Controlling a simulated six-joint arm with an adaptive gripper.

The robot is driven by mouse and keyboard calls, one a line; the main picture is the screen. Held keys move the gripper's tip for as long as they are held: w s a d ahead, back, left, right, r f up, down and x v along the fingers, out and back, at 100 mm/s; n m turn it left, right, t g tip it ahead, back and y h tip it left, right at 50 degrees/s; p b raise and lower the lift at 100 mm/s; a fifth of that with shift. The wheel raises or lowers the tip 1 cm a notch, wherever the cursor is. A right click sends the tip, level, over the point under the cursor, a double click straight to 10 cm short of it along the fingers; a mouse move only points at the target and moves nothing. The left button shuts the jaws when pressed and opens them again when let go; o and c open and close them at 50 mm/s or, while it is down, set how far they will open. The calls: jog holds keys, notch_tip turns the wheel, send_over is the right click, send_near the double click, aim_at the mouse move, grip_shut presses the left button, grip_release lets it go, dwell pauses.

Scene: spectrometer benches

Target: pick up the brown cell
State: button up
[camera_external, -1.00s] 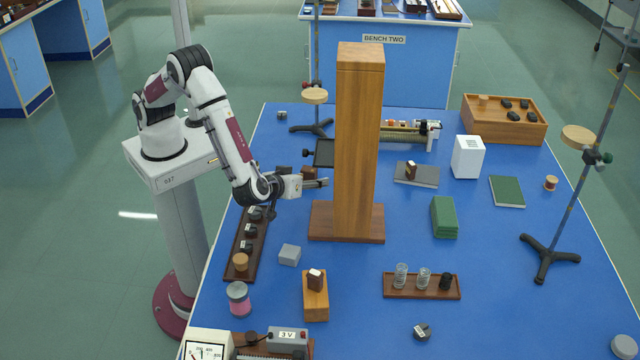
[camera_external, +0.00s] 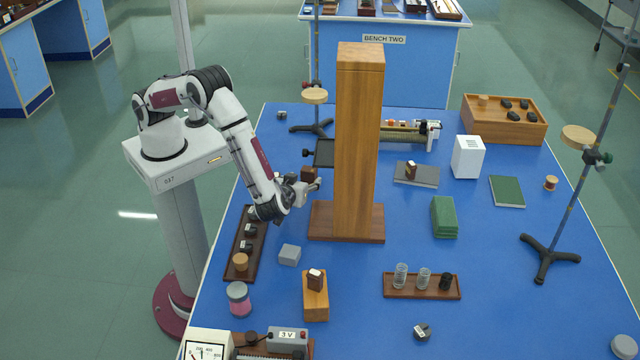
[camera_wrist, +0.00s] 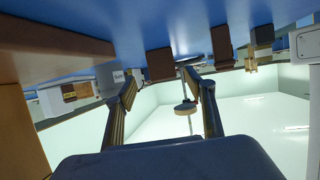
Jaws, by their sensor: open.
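My gripper (camera_external: 312,190) is open beside the left side of the tall wooden pillar, and its two fingers (camera_wrist: 162,80) stand apart in the wrist view. A small dark brown block (camera_external: 309,173) shows just behind the fingers, apparently the brown cell. In the wrist view, where the table appears at the top, a brown block (camera_wrist: 160,64) shows between the fingertips, beyond them; I cannot tell whether it is the same one. Two other brown blocks with pale tops stand on a wooden block (camera_external: 315,280) and on a grey plate (camera_external: 411,169).
The tall wooden pillar (camera_external: 358,140) on its brown base (camera_external: 330,222) is close to my gripper's right. A dark plate (camera_external: 324,153) is beside the pillar. A rack (camera_external: 240,262) with dark pieces, a grey block (camera_external: 290,254) and a stand (camera_external: 312,128) are nearby.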

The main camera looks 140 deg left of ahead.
aim_at(307, 175)
jog(key=shift+x, duration=0.8)
jog(key=shift+x, duration=2.65)
jog(key=shift+s+r, duration=0.15)
jog(key=shift+r, duration=0.05)
jog(key=shift+c, duration=0.3)
jog(key=c, duration=1.2)
